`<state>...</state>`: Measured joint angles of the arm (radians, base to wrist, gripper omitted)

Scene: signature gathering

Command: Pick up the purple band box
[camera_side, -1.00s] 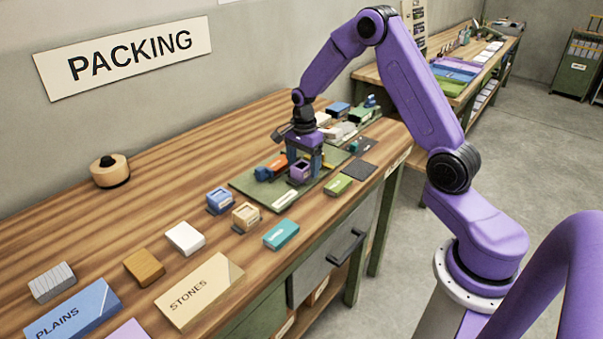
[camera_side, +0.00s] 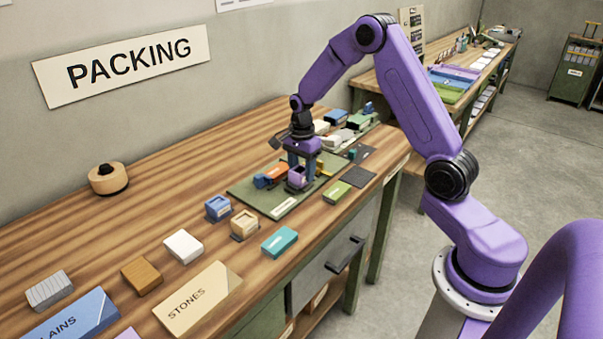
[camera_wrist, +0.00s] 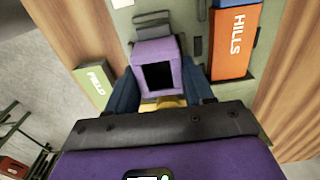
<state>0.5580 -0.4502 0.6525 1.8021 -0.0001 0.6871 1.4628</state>
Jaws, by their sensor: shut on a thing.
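The purple band box (camera_side: 297,178) is a small purple box with a dark square opening. It stands on the green mat (camera_side: 262,203) on the packing table. In the wrist view the purple band box (camera_wrist: 157,62) is between the two blue fingers. My gripper (camera_side: 300,172) reaches down from above and is shut on the box, with a finger at each side. It also shows in the wrist view (camera_wrist: 162,85). I cannot tell whether the box is clear of the mat.
An orange HILLS box (camera_wrist: 234,45) lies close to the right of the box in the wrist view, and a green FIELD box (camera_wrist: 93,87) to the left. Blue (camera_side: 218,208), tan (camera_side: 244,224) and teal (camera_side: 279,241) boxes stand nearer the front.

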